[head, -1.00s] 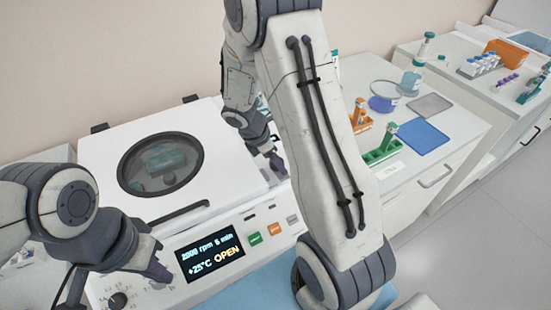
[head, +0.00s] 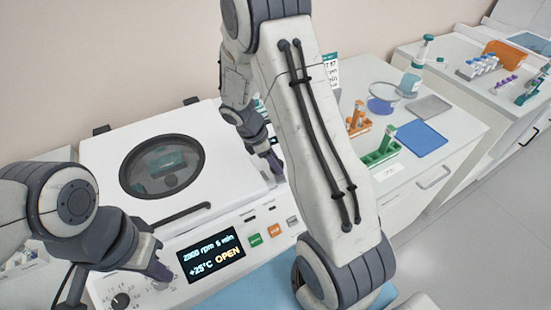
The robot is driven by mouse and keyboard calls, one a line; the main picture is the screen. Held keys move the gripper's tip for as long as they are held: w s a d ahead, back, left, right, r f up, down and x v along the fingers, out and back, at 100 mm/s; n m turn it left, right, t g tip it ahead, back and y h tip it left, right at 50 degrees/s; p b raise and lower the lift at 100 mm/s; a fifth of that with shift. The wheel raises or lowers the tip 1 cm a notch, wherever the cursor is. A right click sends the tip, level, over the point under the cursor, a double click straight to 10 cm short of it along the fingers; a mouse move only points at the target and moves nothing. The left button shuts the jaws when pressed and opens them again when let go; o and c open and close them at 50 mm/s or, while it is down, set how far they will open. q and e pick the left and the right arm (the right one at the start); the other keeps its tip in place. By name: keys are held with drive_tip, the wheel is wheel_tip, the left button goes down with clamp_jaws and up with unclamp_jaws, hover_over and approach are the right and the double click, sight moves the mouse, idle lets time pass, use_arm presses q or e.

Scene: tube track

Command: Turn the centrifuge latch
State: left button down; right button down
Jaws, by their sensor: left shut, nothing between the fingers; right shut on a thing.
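The white centrifuge (head: 105,170) stands on the bench with its lid down; a round window (head: 165,165) and a dark bar handle (head: 182,214) show on the lid. Its display (head: 210,252) reads "2000 rpm 6 min", "+25°C" and "OPEN". My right gripper (head: 276,166) points down at the lid's right side, shut on a small part there. That part is mostly hidden by the fingers; it appears to be the latch. My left gripper (head: 160,275) is shut and empty, in front of the control panel near the knobs.
My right arm crosses the middle of the view and hides part of the bench. To its right are an orange rack (head: 358,125), a green rack (head: 381,157), a blue tray (head: 422,141) and a grey tray (head: 430,106). A side counter holds more tubes.

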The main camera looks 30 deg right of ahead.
drive_tip(key=m, duration=0.2)
drive_tip(key=m+g+p, duration=0.1)
drive_tip(key=shift+w+d+r+m+y, duration=0.1)
drive_tip(key=shift+r+m+y, duration=0.05)
drive_tip(key=shift+m+y, duration=0.25)
drive_tip(key=m+g+p, duration=0.1)
drive_tip(key=m, duration=0.2)
drive_tip(key=shift+w+m+y, duration=0.1)
drive_tip(key=shift+m+y, duration=0.2)
drive_tip(key=shift+y, duration=0.1)
drive_tip(key=m+g+y, duration=0.1)
drive_tip(key=m, duration=0.2)
drive_tip(key=shift+d+m+p, duration=0.15)
drive_tip(key=shift+m+p, duration=0.15)
drive_tip(key=shift+m, duration=0.1)
drive_tip(key=shift+d+m+y, duration=0.1)
drive_tip(key=shift+m+y, duration=0.9)
drive_tip(key=shift+m, duration=0.9)
drive_tip(key=shift+c, duration=1.3)
unclamp_jaws()
drive_tip(key=b+v, duration=0.2)
drive_tip(key=v, duration=0.8)
drive_tip(key=shift+w+r, duration=0.15)
drive_tip(key=shift+w, duration=0.05)
